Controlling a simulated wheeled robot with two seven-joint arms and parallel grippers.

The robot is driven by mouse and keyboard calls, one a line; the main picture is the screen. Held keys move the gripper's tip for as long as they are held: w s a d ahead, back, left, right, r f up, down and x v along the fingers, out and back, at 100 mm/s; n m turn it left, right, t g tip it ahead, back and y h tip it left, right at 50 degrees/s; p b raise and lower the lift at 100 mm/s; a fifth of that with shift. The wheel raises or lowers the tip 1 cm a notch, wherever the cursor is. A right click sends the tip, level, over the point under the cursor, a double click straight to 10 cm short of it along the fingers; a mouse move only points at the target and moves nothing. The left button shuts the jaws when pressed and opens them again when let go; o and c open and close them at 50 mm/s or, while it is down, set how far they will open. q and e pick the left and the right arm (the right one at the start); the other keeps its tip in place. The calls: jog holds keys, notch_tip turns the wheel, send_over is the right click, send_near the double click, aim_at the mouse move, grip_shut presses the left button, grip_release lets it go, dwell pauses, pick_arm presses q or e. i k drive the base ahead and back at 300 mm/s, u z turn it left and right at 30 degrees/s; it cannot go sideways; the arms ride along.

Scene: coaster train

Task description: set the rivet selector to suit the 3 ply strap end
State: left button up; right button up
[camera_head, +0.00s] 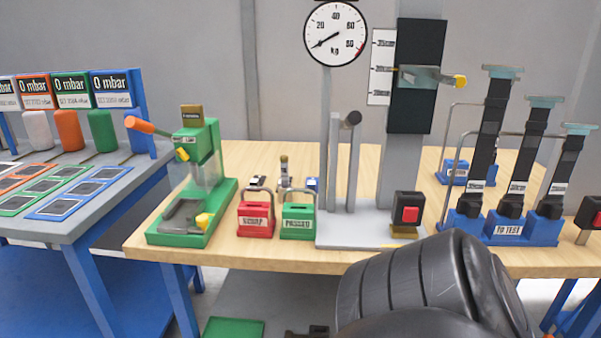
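A green hand press (207,170) with an orange-tipped lever (140,125) stands at the left end of the wooden bench. It has a yellow part (183,155) on its upper body and a yellow knob (204,220) on its base. I cannot tell which is the rivet selector or read its setting. The small plate (191,115) on top is too small to read. Several black straps (520,172) with pale teal tops stand in a blue rack (505,228) marked TO TEST; their ply is not readable. Neither gripper is in view.
My dark arm part (440,290) covers the lower right. A dial gauge (335,33) tops a tester (350,228) with a red button (409,215). Red SCRAP (256,219) and green PASSED (298,221) holders stand beside the press. A blue-framed table (80,225) is at left.

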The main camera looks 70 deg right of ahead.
aim_at(183, 154)
jog(key=z, duration=1.1)
jog(key=i, duration=1.1)
jog(key=z, duration=1.3)
